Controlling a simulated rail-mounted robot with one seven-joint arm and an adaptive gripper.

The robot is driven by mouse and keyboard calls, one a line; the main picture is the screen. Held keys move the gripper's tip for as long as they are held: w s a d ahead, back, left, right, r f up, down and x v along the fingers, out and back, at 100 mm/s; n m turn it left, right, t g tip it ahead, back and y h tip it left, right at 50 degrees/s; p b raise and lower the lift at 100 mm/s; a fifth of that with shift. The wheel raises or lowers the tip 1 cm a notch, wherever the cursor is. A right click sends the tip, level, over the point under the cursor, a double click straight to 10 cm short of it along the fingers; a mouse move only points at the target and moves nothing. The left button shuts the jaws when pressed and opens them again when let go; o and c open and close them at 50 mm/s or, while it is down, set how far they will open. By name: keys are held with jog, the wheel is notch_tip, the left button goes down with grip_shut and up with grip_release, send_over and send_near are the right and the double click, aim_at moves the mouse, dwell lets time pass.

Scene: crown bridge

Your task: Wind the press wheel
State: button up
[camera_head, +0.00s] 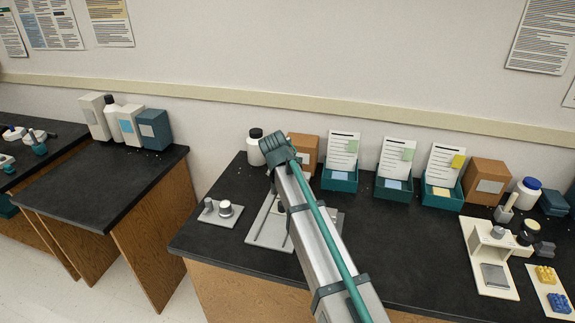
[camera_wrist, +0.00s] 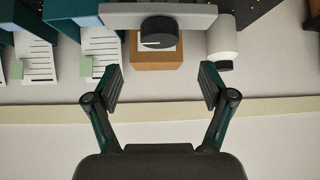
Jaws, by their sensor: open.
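In the wrist view, a round black knob (camera_wrist: 158,33), which looks like the press wheel, sits on a pale grey crossbar (camera_wrist: 110,17) at the top centre. My gripper (camera_wrist: 160,78) is open and empty, its two fingers spread wide below the knob in that picture and apart from it. In the head view, my arm covers most of the press; only parts of its pale grey base plate (camera_head: 262,236) show on the black bench. The wheel and my fingers cannot be made out there.
A brown box (camera_head: 304,150) and a white bottle (camera_head: 255,150) stand behind the press. A small grey tray (camera_head: 220,214) with metal pieces is to its left. Teal card holders (camera_head: 340,182) line the bench back; a cream stand (camera_head: 487,245) is at right. Bench between is clear.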

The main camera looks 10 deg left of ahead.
jog(key=shift+v, duration=1.45)
